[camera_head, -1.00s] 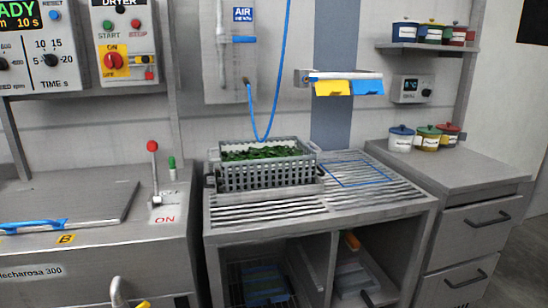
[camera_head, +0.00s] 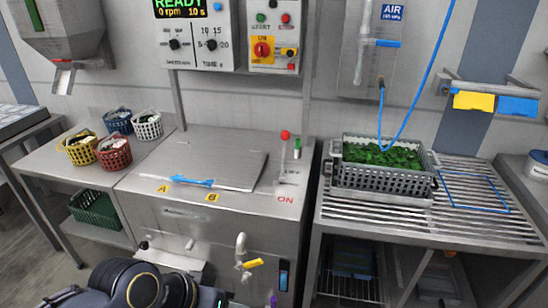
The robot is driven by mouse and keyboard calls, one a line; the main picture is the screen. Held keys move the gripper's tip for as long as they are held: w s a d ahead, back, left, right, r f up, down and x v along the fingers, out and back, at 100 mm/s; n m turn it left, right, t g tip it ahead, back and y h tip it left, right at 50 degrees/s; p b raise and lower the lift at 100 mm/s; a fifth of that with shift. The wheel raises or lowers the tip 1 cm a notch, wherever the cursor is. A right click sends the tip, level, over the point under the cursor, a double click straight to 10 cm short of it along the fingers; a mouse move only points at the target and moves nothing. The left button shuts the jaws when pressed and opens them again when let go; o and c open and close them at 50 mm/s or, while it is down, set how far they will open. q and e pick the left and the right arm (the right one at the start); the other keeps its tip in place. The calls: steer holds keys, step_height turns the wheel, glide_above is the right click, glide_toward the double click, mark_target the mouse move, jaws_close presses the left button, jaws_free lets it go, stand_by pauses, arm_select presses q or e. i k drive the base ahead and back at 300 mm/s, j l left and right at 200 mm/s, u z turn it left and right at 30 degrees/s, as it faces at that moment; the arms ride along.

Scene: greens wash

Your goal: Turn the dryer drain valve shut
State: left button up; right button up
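The dryer (camera_head: 205,212) is a steel cabinet with a flat lid in the middle of the head view. Its drain valve is on the lower front: a pale curved pipe (camera_head: 241,243) with a yellow lever (camera_head: 254,263) that points right and slightly up, across the pipe. Black rounded links of one of my arms show at the bottom edge, left of and below the valve. No fingertips of either gripper can be made out. A small purple piece at the bottom edge below the valve is too cut off to identify.
A red-knobbed lever (camera_head: 284,150) stands on the dryer's right, near an ON label. A blue-and-black switch (camera_head: 283,275) is right of the valve. Small baskets (camera_head: 113,152) stand on the left table. A crate of greens (camera_head: 380,168) sits on the slatted right table.

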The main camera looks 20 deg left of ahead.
mark_target(258, 262)
steer(key=u, duration=1.2)
